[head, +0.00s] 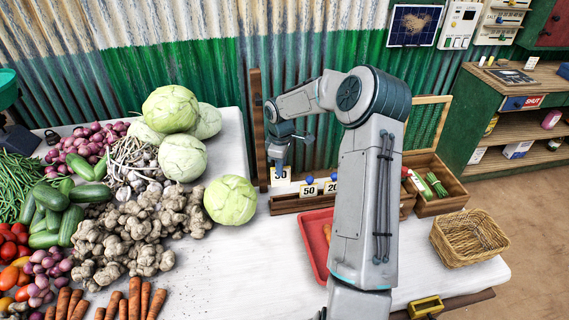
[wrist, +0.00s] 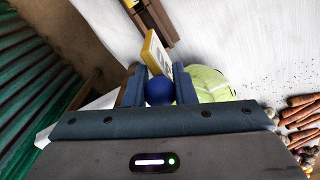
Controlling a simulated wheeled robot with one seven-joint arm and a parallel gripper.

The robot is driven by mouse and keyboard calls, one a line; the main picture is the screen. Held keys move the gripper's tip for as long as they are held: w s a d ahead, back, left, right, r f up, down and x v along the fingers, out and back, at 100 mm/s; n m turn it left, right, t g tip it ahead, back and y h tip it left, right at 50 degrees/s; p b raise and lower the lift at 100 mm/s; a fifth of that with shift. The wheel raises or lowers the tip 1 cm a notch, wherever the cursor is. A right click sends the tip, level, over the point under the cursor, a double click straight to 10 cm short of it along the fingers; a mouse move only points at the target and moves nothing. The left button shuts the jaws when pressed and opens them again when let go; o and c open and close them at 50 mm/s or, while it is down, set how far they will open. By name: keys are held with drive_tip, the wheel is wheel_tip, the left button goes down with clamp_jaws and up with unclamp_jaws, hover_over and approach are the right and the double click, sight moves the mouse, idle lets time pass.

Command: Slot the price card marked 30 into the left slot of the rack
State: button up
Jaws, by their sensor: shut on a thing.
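My gripper (head: 281,160) is shut on a small white price card (head: 281,176) at the left end of the rack. Its number is partly covered and looks like 30. The wrist view shows the card's yellow edge (wrist: 155,52) and its blue knob (wrist: 160,91) between the fingers. The wooden rack (head: 287,204) stands at the table's back edge, just below the card; I cannot tell whether they touch. Cards marked 50 (head: 309,191) and 20 (head: 331,188) stand in the rack to the right. The left slot itself cannot be made out.
A wooden post (head: 258,130) rises beside the rack's left end. A cabbage (head: 230,200) lies to the left, with piled vegetables beyond. A red tray (head: 312,250) lies in front of the rack, partly behind my arm. A wicker basket (head: 468,238) stands at the right.

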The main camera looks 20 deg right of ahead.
sight(285, 181)
drive_tip(key=shift+n, duration=0.3)
drive_tip(key=shift+w+d+f+b, duration=0.1)
drive_tip(key=shift+d+f+b, duration=0.1)
drive_tip(key=shift+f+b, duration=0.65)
drive_tip(key=shift+w+d+f+b, duration=0.1)
drive_tip(key=shift+d+f+b, duration=0.15)
drive_tip(key=shift+f+b, duration=0.55)
drive_tip(key=shift+w+d+f+b, duration=0.15)
drive_tip(key=shift+f+b, duration=0.3)
drive_tip(key=shift+f, duration=0.7)
drive_tip(key=shift+s+f, duration=0.1)
drive_tip(key=shift+d+f+b, duration=0.1)
drive_tip(key=shift+f+b, duration=0.85)
drive_tip(key=shift+f, duration=0.45)
drive_tip(key=shift+r, duration=0.1)
